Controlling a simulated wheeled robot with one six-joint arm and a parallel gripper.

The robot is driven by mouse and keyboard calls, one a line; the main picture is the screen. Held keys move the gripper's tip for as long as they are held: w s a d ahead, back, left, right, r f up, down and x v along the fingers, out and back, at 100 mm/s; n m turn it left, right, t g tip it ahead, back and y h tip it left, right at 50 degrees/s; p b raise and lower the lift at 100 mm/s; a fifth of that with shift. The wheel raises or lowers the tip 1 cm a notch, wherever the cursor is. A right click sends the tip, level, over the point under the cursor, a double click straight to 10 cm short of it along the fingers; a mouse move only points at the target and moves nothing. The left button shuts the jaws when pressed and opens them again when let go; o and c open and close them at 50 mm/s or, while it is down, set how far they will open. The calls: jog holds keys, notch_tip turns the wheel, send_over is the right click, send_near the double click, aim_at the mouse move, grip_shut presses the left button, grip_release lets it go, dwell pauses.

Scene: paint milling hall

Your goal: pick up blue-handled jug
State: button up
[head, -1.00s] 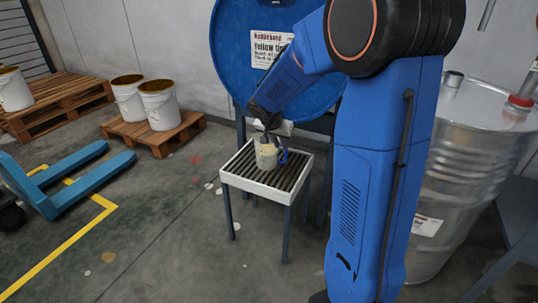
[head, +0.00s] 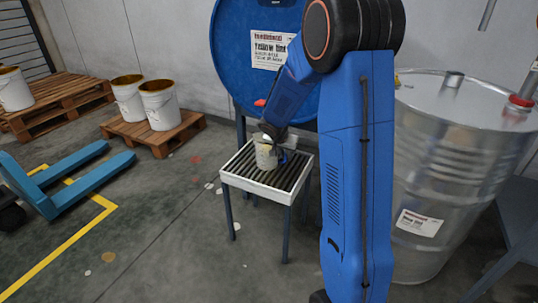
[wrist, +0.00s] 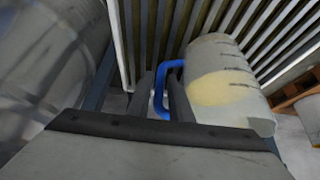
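The blue-handled jug (head: 265,154) is pale and stands on the slatted top of a small white-framed stand (head: 258,187). Its handle is on the right side in the head view. In the wrist view the jug (wrist: 218,75) shows a cream-yellow patch and dark marks, with its blue handle (wrist: 161,84) towards my fingers. My gripper (wrist: 162,98) is open, with one finger on each side of the handle's upright part. The right finger seems to be inside the handle's loop. In the head view my gripper (head: 281,148) is beside the jug and partly hides the handle.
A big blue drum (head: 232,60) with a label stands behind the stand. A shiny metal drum (head: 450,170) is at the right, close to my arm. White buckets (head: 160,108) stand on a pallet (head: 150,143) at the left. A blue pallet truck (head: 70,180) stands on open floor.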

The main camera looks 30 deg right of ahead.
grip_shut()
jog(key=shift+f, duration=0.1)
dwell(1.3)
